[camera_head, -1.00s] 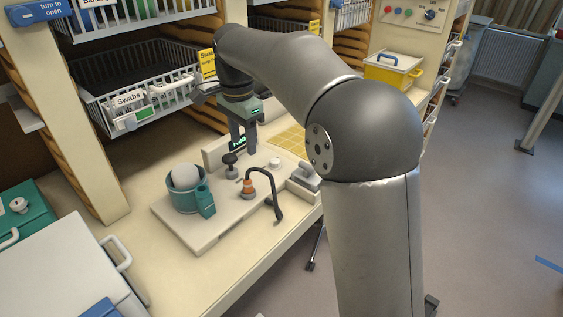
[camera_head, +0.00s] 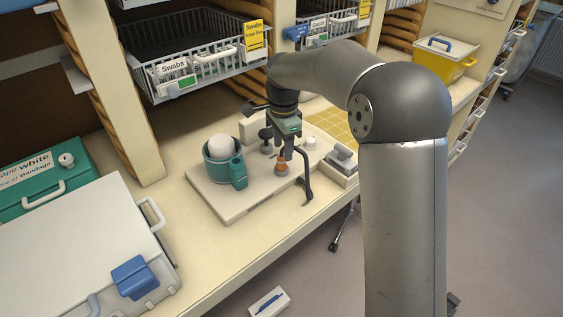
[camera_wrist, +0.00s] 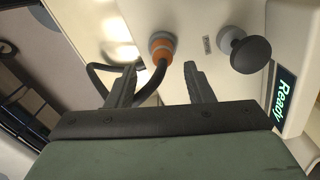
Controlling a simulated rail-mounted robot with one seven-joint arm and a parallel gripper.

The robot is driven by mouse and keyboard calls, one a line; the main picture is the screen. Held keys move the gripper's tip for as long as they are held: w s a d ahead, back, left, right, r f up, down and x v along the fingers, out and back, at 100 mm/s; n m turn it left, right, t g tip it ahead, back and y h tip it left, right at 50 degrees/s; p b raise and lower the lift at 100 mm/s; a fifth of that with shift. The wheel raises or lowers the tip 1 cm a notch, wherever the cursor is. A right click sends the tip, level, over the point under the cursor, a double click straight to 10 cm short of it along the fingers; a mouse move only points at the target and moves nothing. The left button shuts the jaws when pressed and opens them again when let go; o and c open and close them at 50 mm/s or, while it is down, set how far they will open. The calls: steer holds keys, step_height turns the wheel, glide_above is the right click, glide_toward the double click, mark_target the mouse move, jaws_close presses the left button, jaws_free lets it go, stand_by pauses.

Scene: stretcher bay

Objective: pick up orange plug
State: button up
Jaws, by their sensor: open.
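The orange plug (camera_head: 281,168) stands on the pale device board (camera_head: 232,208), with a dark cable (camera_head: 305,182) running from it. It has a grey collar, and in the wrist view the plug (camera_wrist: 161,52) shows just beyond the fingertips, between their lines. My gripper (camera_head: 284,152) is above the plug, partly hiding it in the head view. In the wrist view the two fingers of my gripper (camera_wrist: 161,68) are apart with nothing clearly between them. The cable passes behind the left finger. I cannot tell the exact gap to the plug.
A black knob (camera_wrist: 249,53) stands close right of the plug in the wrist view, with a lit "Ready" display (camera_wrist: 285,92) beyond it. A teal pot (camera_head: 219,170) holds a white ball. A swabs basket (camera_head: 196,72) hangs behind. A white case (camera_head: 75,250) sits at left.

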mark_target(281, 157)
steer(key=f, duration=0.2)
steer(key=f+p, duration=0.1)
steer(key=f, duration=0.2)
steer(key=shift+w+a, duration=0.1)
steer(key=shift+a, duration=0.1)
jaws_close()
steer(key=shift+r, duration=0.15)
